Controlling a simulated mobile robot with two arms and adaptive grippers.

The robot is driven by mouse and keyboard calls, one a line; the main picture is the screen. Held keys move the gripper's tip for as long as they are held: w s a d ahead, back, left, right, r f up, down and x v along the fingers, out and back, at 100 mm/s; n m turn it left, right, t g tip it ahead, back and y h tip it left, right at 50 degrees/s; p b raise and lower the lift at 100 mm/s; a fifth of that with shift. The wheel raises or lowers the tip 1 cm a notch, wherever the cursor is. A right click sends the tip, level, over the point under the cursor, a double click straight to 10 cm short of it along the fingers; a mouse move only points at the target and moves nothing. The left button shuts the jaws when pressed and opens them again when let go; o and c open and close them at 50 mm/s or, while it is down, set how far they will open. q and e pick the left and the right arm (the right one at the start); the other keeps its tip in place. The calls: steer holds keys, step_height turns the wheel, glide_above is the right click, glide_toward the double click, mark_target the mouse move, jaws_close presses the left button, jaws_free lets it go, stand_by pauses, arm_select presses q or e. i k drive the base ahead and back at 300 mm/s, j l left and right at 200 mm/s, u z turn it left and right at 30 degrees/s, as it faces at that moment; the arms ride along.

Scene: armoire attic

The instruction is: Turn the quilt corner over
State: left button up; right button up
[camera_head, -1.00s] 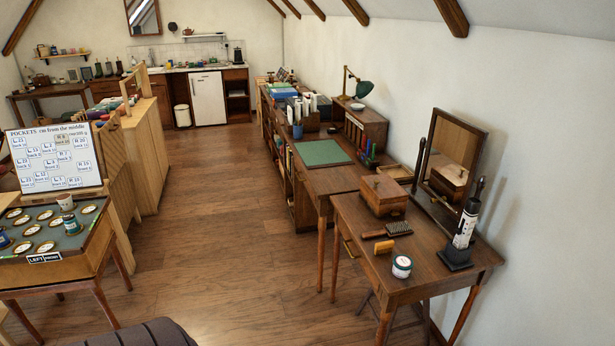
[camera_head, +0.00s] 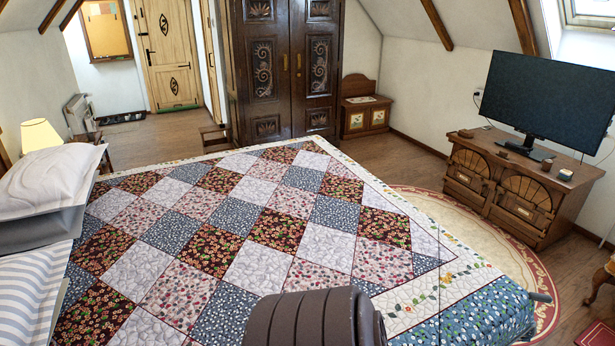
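The patchwork quilt (camera_head: 262,267) lies spread flat over the bed, with squares in dark red, grey-blue, pink and pale floral prints. Its cream border (camera_head: 405,210) carries a flower-and-leaf pattern. At the right, the quilt's blue outer edge (camera_head: 490,318) hangs over the side of the bed. The visible far corner near the armoire lies flat. The near edge runs out of the picture at the bottom, partly hidden by a dark ribbed part of mine.
Pillows (camera_head: 50,185) lie at the left, beside a lit lamp (camera_head: 40,135). A carved armoire (camera_head: 290,75) stands beyond the bed. A cabinet (camera_head: 515,195) with a television (camera_head: 545,100) stands at the right. A rug (camera_head: 535,280) lies on the floor between bed and cabinet.

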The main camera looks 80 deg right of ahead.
mark_target(475, 297)
steer(key=z, duration=3.9)
steer(key=i+l+u, duration=0.1)
steer(key=u, duration=0.3)
steer(key=l+u, duration=0.1)
steer(key=u, duration=0.25)
steer(key=i+l+u, duration=0.1)
steer(key=u, duration=0.3)
steer(key=l+u, duration=0.2)
steer(key=u, duration=0.15)
steer(key=l+u, duration=0.2)
steer(key=l, duration=0.35)
steer(key=l+u, duration=0.2)
steer(key=l, duration=0.35)
steer(key=l+u, duration=0.25)
steer(key=l, duration=0.25)
steer(key=k+l+u, duration=0.2)
steer(key=l, duration=0.35)
steer(key=l+u, duration=0.2)
steer(key=l, duration=0.3)
steer(key=k, duration=0.05)
